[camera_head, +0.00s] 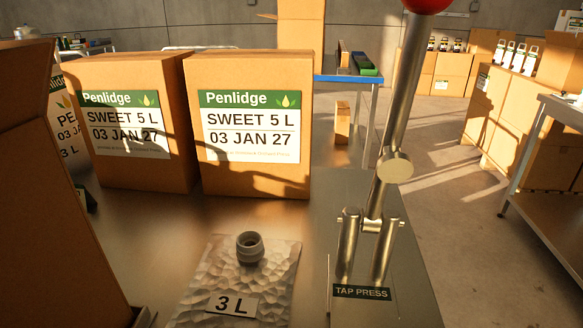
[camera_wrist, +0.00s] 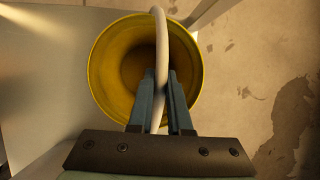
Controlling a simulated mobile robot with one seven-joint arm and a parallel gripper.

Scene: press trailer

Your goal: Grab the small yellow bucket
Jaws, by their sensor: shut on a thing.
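In the wrist view, the small yellow bucket (camera_wrist: 104,72) is seen from above, with its round rim and empty-looking inside. Its pale handle (camera_wrist: 160,40) arches over the opening. My gripper (camera_wrist: 160,76) is shut on the handle, its two blue-grey fingers on either side of it. The bucket hangs or stands below the fingers; I cannot tell whether its base touches anything. Neither the bucket nor my gripper shows in the head view.
Two Penlidge boxes (camera_head: 250,85) stand on the metal table. A silver pouch marked 3 L (camera_head: 215,270) with a spout lies in front. The tap press (camera_head: 362,292) with its lever stands at the right edge. Concrete floor (camera_head: 440,200) is open beyond.

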